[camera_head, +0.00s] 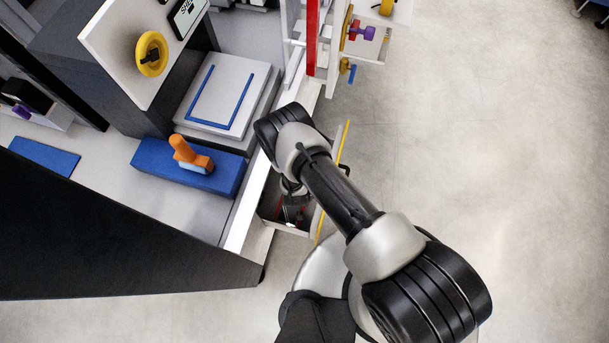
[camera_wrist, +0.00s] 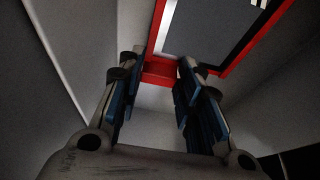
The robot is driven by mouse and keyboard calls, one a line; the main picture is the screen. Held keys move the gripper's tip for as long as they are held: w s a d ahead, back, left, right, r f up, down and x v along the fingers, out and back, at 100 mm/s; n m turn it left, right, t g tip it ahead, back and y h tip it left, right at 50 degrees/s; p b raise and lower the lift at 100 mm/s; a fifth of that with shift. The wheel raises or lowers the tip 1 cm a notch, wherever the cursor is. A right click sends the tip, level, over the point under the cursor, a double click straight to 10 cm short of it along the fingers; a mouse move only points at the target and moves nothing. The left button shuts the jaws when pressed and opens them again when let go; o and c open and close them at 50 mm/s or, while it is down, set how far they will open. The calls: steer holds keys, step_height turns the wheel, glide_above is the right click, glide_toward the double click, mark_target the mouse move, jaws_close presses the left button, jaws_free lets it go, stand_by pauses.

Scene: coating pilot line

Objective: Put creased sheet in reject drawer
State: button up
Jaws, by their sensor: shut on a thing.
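The reject drawer (camera_head: 287,229) stands pulled out from the bench front, with a yellow strip along its outer edge. My gripper (camera_head: 292,211) points down inside it, partly hidden by my arm. In the wrist view, the fingers of my gripper (camera_wrist: 157,80) are closed on the red tab of a grey, red-framed sheet (camera_wrist: 207,35), which I take to be the creased sheet. The sheet extends beyond the fingertips, between grey drawer walls (camera_wrist: 55,50). I cannot tell whether it touches the drawer bottom, and no crease is clear.
A white plate with blue strips (camera_head: 226,97) lies on the bench. A blue block (camera_head: 187,170) with an orange handle (camera_head: 190,155) sits before it. A yellow handwheel (camera_head: 151,54) is on an upright panel. A rack (camera_head: 330,50) stands beyond the drawer. Floor at right is clear.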

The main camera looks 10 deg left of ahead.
steer(key=shift+f+b, duration=0.6)
steer(key=shift+f, duration=1.15)
steer(key=shift+f, duration=0.2)
steer(key=o, duration=1.2)
steer(key=shift+r, duration=0.1)
steer(key=shift+r, duration=0.2)
steer(key=p+v, duration=0.5)
steer(key=v, duration=0.6)
steer(key=shift+s+r, duration=0.25)
steer(key=shift+r, duration=0.1)
